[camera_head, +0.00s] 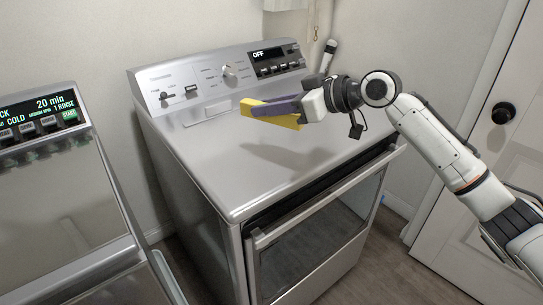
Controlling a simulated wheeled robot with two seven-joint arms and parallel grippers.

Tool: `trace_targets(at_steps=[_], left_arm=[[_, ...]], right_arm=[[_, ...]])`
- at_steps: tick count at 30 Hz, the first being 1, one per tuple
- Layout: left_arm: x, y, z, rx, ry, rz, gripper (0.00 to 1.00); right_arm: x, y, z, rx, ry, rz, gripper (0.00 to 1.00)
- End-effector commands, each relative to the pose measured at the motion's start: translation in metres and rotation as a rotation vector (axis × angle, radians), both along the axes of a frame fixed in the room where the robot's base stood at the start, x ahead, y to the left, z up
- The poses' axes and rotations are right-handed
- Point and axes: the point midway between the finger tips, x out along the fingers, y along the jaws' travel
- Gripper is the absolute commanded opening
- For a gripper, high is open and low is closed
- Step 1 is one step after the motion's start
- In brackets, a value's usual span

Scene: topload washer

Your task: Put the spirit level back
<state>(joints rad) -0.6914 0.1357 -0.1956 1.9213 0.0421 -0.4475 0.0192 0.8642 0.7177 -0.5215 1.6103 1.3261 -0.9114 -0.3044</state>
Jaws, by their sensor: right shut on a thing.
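The yellow spirit level (247,107) is held above the top of the silver machine (215,160), near its control panel. It lies across my right gripper (272,108), which is shut on it. A purple-grey finger covers part of the spirit level's length. A soft shadow lies on the machine top below, and the level looks raised clear of the surface. My left gripper is not in view.
A control panel (190,88) with a knob and a display stands along the machine's back. A second machine (65,210) is at the left. A white door (480,150) is at the right. The front of the machine top is clear.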

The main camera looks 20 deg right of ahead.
Motion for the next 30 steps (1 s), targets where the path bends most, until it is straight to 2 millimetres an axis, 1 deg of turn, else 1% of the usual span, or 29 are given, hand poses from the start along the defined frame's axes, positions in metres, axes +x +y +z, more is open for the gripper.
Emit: trace_targets(at_steps=[6, 9, 14, 21, 27, 28, 30], left_arm=[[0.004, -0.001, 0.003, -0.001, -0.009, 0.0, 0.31], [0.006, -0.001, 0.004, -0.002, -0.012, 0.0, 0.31], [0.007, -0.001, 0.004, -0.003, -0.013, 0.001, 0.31], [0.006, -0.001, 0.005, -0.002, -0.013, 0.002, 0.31], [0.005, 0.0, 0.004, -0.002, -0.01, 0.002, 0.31], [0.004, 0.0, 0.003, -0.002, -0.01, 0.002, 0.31], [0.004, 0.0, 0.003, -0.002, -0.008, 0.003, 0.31]], right_arm=[[0.001, -0.001, -0.041, 0.0, 0.007, 0.0, 0.0], [0.001, -0.001, -0.054, 0.0, 0.005, 0.0, 0.0], [0.001, -0.001, -0.065, -0.001, 0.005, 0.001, 0.0], [0.001, -0.001, -0.096, 0.001, 0.006, 0.0, 0.0], [0.001, -0.001, -0.097, -0.001, 0.003, 0.001, 0.0], [0.001, -0.001, -0.097, -0.002, 0.004, 0.001, 0.25], [0.001, -0.001, -0.097, -0.002, 0.004, 0.001, 0.37]])
